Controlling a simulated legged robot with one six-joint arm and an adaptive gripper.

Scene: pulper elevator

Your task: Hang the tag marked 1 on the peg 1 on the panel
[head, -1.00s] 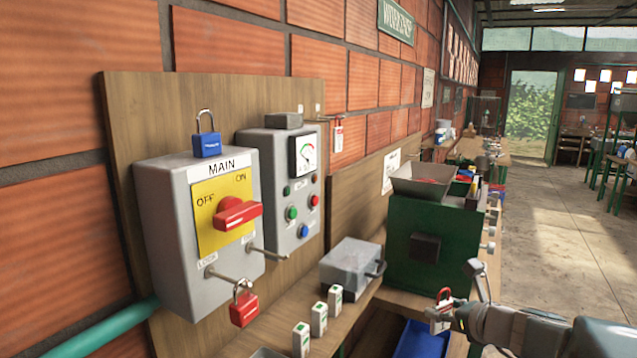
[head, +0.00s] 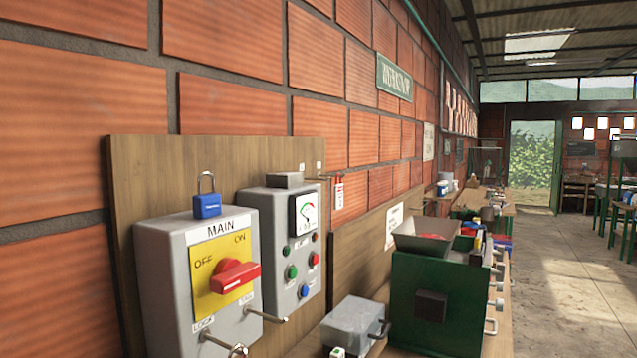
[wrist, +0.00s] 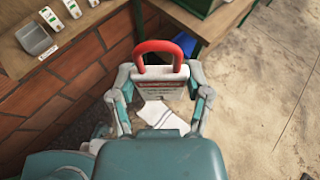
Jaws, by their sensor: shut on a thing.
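My gripper (wrist: 161,90) shows only in the wrist view. Its two fingers are shut on the sides of a pale tag (wrist: 163,84) with a red band and a thick red loop on top. Its small print is not readable. In the head view, the wooden panel (head: 135,190) carries the grey MAIN box (head: 165,265) and a grey meter box (head: 255,225). Two small white labels sit at the panel's upper right, their marks too small to read. A metal peg (head: 322,178) juts out there, with a red-and-white tag (head: 338,192) hanging at its end.
Two metal rods (head: 270,318) stick out of the MAIN box's lower front. A blue padlock (head: 207,204) stands on the box. A grey case (head: 352,322) and green machine (head: 445,300) stand right of the panel. Open floor (head: 560,270) lies farther right.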

